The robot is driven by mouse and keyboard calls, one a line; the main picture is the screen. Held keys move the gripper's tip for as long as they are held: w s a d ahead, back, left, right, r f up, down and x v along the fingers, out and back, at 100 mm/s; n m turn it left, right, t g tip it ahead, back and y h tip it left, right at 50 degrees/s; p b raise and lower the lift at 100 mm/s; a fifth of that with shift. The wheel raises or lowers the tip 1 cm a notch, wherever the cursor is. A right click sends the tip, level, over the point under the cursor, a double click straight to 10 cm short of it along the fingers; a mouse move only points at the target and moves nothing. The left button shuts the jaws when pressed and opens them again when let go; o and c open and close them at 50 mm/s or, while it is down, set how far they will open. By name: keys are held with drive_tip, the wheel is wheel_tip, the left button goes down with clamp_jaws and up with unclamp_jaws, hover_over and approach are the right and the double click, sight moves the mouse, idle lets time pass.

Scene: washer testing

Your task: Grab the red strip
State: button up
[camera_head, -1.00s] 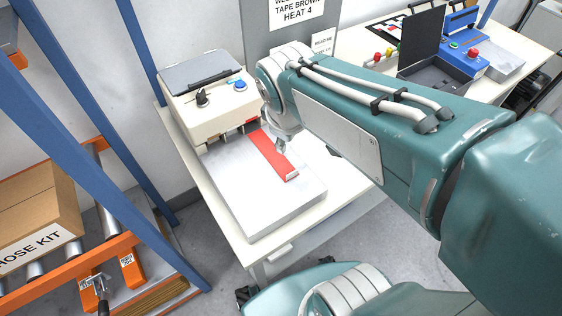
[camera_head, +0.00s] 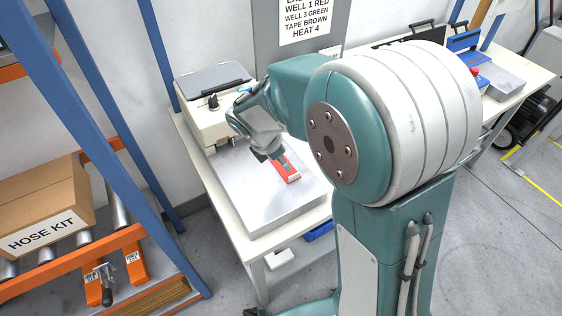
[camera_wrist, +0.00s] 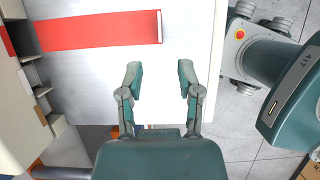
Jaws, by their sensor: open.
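The red strip (camera_wrist: 98,31) lies flat on the pale metal plate (camera_wrist: 80,85), running out from the beige machine. In the head view only the near end of the red strip (camera_head: 288,172) shows; my wrist and gripper cover the rest. My gripper (camera_wrist: 158,80) is open, with its two fingers apart and nothing between them. In the wrist view the strip's end, with a thin white edge, lies beyond the fingertips and is not between them. In the head view my gripper (camera_head: 268,158) is over the plate, close to the strip. I cannot tell its exact height.
The beige machine (camera_head: 205,125) with a dark knob stands at the back of the plate. A notice (camera_head: 305,20) hangs behind it. A shelf with a hose kit box (camera_head: 45,205) is at left. A blue device (camera_head: 465,40) is on the table at back right.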

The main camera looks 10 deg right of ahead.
sight(297, 178)
drive_tip(key=x, duration=0.9)
drive_tip(key=shift+w+d+f, duration=0.15)
drive_tip(key=shift+d+f, duration=0.05)
clamp_jaws()
